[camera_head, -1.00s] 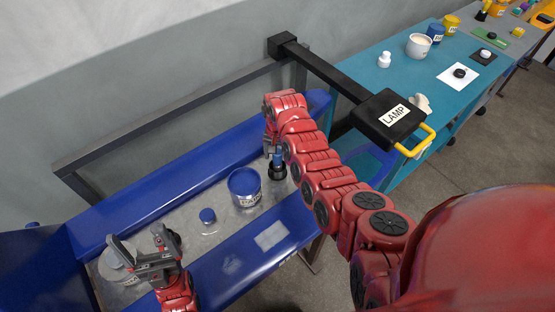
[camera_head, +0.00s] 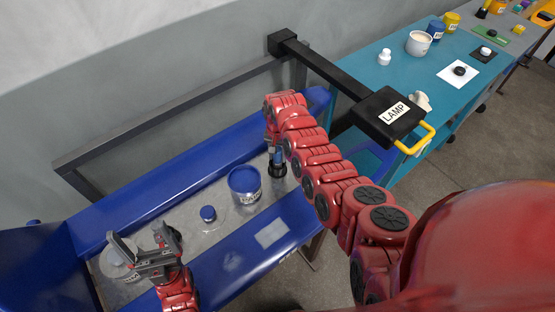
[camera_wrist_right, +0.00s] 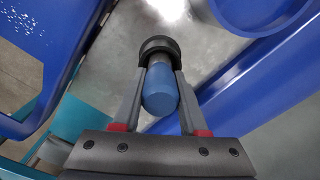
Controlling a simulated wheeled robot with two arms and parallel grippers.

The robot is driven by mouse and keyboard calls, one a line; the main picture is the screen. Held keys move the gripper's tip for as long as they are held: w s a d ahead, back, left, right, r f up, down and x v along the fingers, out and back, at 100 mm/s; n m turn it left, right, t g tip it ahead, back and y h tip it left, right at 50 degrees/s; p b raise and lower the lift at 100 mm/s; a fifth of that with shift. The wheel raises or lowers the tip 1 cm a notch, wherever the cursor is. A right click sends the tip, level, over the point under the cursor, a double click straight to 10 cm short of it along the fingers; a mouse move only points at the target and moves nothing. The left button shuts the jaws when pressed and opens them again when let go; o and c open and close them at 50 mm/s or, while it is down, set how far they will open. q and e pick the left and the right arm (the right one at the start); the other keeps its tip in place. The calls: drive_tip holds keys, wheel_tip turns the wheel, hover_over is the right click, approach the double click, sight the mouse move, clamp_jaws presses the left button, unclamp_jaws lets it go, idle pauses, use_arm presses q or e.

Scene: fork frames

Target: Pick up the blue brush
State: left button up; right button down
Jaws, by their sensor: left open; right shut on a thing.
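The blue brush (camera_head: 278,156) stands upright with its black end down at the far right part of the blue-walled bench. In the right wrist view its blue handle (camera_wrist_right: 160,92) lies between my two fingers, with the round black end beyond the fingertips. My right gripper (camera_wrist_right: 160,76) is shut on the brush; in the head view my red arm hides most of that gripper. I cannot tell whether the black end touches the bench surface. My left gripper (camera_head: 137,242) is open and empty over the left part of the bench.
A blue pot (camera_head: 244,186) stands close to the left of the brush. A black lamp (camera_head: 388,117) overhangs at right.

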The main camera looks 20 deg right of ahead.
drive_tip(key=shift+r, duration=0.15)
drive_tip(key=shift+w+r+b, duration=0.1)
drive_tip(key=shift+r+b, duration=0.3)
drive_tip(key=shift+r, duration=0.45)
wheel_tip(320, 180, up, 6)
drive_tip(key=shift+f+b, duration=0.2)
drive_tip(key=shift+b, duration=1.05)
drive_tip(key=shift+r+p, duration=0.75)
drive_tip(key=shift+r, duration=0.55)
drive_tip(key=shift+f, duration=0.1)
